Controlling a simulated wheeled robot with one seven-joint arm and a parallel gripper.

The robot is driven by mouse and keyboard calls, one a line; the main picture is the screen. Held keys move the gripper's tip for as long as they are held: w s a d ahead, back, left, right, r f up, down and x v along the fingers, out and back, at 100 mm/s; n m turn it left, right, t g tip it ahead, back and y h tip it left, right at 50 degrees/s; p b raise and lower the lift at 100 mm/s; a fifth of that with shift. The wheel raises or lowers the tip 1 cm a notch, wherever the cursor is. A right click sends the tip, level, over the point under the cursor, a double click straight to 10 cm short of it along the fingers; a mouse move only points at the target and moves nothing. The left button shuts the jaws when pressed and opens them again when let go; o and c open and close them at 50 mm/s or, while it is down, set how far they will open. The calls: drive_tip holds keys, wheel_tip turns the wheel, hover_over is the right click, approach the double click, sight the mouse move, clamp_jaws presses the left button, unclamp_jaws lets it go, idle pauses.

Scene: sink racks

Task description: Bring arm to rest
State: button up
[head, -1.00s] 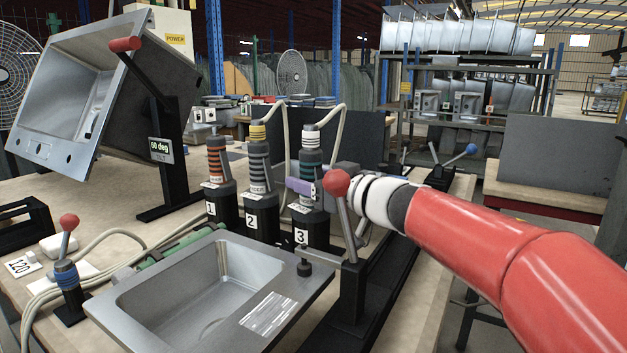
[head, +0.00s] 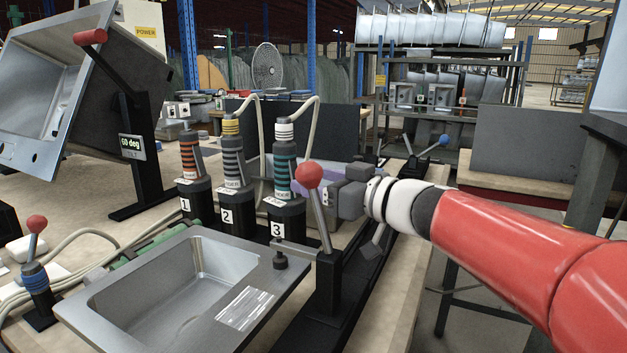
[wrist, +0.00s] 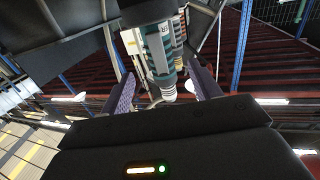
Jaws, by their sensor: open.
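My gripper (head: 318,178) is at the right of the tool in holder 3. In the wrist view its two purple fingers are apart, with my gripper (wrist: 163,68) open. The teal-striped tool with a white top (head: 284,155) stands upright in holder 3 (head: 286,217). In the wrist view this tool (wrist: 157,47) shows in the gap between the fingers, apart from them as far as I can see. In the head view a red lever knob partly hides the fingers.
An orange-striped tool (head: 189,155) and a yellow-topped tool (head: 232,150) stand in holders 1 and 2. A steel sink (head: 170,300) lies in front, with a red-knobbed lever clamp (head: 309,175) beside my gripper. A tilted sink (head: 40,90) stands left. Cables cross the bench.

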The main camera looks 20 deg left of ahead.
idle(0.4)
drive_tip(key=w+d+r+m+t+h, duration=0.1)
drive_tip(key=w+d+m+t+h, duration=0.2)
drive_tip(key=d, duration=0.4)
drive_tip(key=w+d+m+t+h, duration=0.1)
drive_tip(key=d+m+t+h, duration=0.3)
drive_tip(key=d+t, duration=0.3)
drive_tip(key=s+d+f+m+h, duration=0.1)
drive_tip(key=d+f+m+h, duration=0.15)
drive_tip(key=d, duration=0.35)
drive_tip(key=s+d+f+m+h, duration=0.2)
drive_tip(key=d+h, duration=0.2)
drive_tip(key=d, duration=0.2)
drive_tip(key=s+d+f+m+g+h, duration=0.3)
drive_tip(key=s+d+f+g+h, duration=0.2)
drive_tip(key=s+d+f, duration=0.55)
drive_tip(key=s+f+g+y, duration=0.1)
drive_tip(key=s+f+g, duration=0.4)
drive_tip(key=s+f, duration=0.4)
drive_tip(key=s+a, duration=0.1)
drive_tip(key=s, duration=0.2)
drive_tip(key=shift+f+y, duration=0.25)
drive_tip(key=shift+y, duration=0.1)
